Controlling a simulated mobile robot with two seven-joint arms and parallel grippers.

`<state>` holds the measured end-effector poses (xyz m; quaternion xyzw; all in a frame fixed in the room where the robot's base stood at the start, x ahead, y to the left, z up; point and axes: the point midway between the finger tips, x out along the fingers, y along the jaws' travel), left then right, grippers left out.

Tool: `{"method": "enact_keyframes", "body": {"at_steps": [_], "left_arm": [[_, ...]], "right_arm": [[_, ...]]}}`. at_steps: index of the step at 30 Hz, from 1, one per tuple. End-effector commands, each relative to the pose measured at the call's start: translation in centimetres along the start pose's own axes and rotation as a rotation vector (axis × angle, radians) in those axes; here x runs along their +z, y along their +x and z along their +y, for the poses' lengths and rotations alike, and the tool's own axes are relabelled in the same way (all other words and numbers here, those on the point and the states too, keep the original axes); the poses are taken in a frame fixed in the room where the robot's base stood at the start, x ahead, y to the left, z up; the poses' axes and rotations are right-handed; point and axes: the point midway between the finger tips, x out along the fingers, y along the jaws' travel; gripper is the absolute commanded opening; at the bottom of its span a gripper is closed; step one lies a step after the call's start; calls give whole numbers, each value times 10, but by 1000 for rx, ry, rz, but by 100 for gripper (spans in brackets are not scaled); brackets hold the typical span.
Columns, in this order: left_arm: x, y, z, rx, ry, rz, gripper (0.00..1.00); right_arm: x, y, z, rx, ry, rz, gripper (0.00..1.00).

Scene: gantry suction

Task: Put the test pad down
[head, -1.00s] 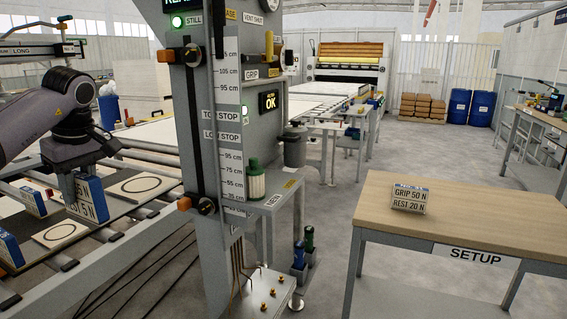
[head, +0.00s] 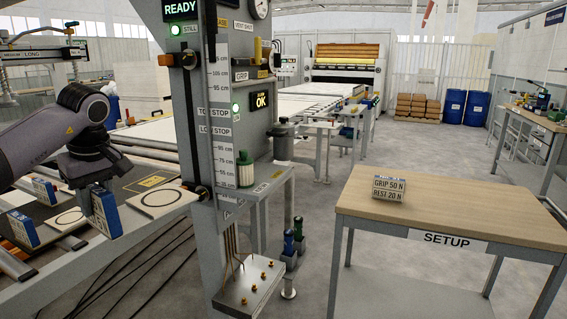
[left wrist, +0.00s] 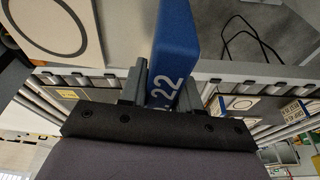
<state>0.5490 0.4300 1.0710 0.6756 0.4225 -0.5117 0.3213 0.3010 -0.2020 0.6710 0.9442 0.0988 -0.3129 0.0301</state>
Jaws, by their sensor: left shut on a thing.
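The test pad, a blue and white block (head: 107,213), is upright in my left gripper (head: 93,190) in the head view. In the left wrist view the blue pad (left wrist: 176,35) with the white number 22 stands between the two grey fingers of the gripper (left wrist: 164,80), which are shut on it. The pad is near the front edge of the roller table, between two pale ring-marked plates (head: 160,197) (head: 68,218). Whether its lower end touches anything is unclear. My right gripper is not in view.
Other blue blocks (head: 22,229) (head: 45,191) stand on the roller table at the left. A grey column (head: 196,130) with a READY display rises close to the right. A wooden SETUP table (head: 455,205) carries a small sign (head: 388,187).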

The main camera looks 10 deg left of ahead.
Motion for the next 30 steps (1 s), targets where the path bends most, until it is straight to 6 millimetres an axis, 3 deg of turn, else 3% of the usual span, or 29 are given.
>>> {"method": "enact_keyframes", "body": {"at_steps": [7, 13, 24, 30], "left_arm": [[64, 23, 20, 82, 303, -2, 0], [129, 40, 22, 154, 561, -4, 0], [243, 54, -4, 270, 968, -4, 0], [271, 53, -16, 298, 1064, -1, 0]], "right_arm": [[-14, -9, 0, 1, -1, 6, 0], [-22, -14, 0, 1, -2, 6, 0], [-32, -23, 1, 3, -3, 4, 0], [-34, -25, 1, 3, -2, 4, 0]]}}
